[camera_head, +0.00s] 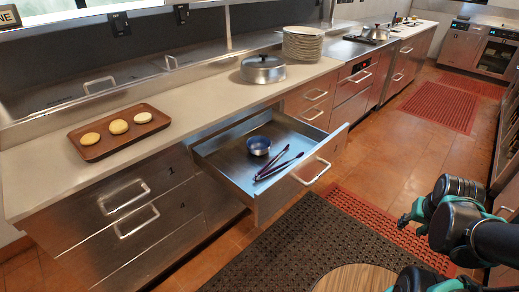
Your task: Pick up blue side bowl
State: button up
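The blue side bowl (259,146) sits upright inside an open steel drawer (262,198) below the counter. It is small, with a blue rim and a metallic-looking inside. Dark purple-blue tongs (279,167) lie just in front of it and to its right, in the same drawer. My gripper (413,221) is at the lower right, outside the drawer and well apart from the bowl. Its black and teal parts are seen from behind, so its opening is unclear. Nothing is seen held in it.
A brown tray (137,147) with three buns lies on the counter (45,170). A lidded metal pot (263,69) and a plate stack (303,44) stand farther along it. The drawer juts into the aisle. Floor mats (310,240) cover the mostly clear floor.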

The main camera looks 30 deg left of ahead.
aim_at(258, 145)
jog(key=k+j+z, duration=0.1)
jog(key=z, duration=0.4)
jog(key=k+j+z, duration=0.1)
jog(key=z, duration=0.35)
jog(key=k+j+z, duration=0.15)
jog(key=z, duration=0.35)
jog(key=u, duration=0.45)
jog(key=k+j+u, duration=0.1)
jog(key=u, duration=0.3)
jog(key=k+u, duration=0.1)
jog(key=u, duration=0.35)
jog(key=j+u, duration=0.15)
jog(key=u, duration=0.3)
jog(key=j+u, duration=0.1)
jog(key=u, duration=0.35)
jog(key=j+u, duration=0.1)
jog(key=u, duration=0.3)
jog(key=i+l, duration=0.15)
jog(key=l, duration=0.15)
jog(key=i+l, duration=0.15)
jog(key=l, duration=0.2)
jog(key=i+l, duration=0.15)
jog(key=l, duration=0.15)
